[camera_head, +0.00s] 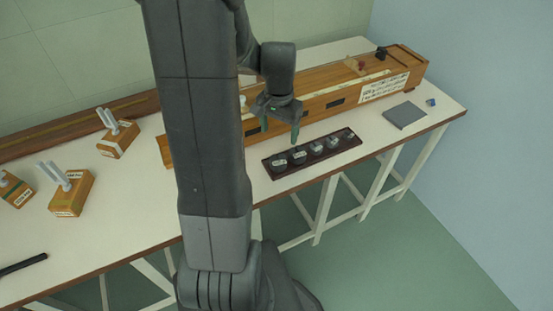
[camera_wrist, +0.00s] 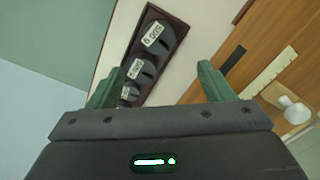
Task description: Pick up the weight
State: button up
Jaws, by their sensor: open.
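Several round dark weights with white labels sit in a row in a dark tray (camera_head: 309,165) on the bench. The leftmost weight (camera_head: 279,161) looks the largest, and they get smaller to the right. In the wrist view, a large weight (camera_wrist: 155,37) labelled what looks like 500 g is at the top of the tray (camera_wrist: 182,31), with smaller weights (camera_wrist: 140,71) below it, partly hidden by my left finger. My gripper (camera_head: 280,130) is open and empty, above and just behind the tray's left end. In the wrist view, the fingers (camera_wrist: 162,75) are spread apart, touching no weight.
A long wooden instrument box (camera_head: 320,98) lies behind the tray. A grey flat pad (camera_head: 405,115) and small blue item (camera_head: 431,102) are to the right. Wooden blocks with pale prongs (camera_head: 72,193) stand at left, with a black rod (camera_head: 22,265). A white knob (camera_wrist: 295,110) shows at right.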

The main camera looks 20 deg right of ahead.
send_over(278, 159)
notch_tip(278, 159, down, 5)
jog(key=shift+w+d+f, duration=0.1)
jog(key=shift+w+d, duration=0.05)
jog(key=shift+s+f, duration=0.15)
jog(key=shift+f, duration=1.2)
jog(key=shift+s+f, duration=0.1)
jog(key=shift+f, duration=1.25)
jog(key=shift+c, duration=0.2)
jog(key=c, duration=1.4)
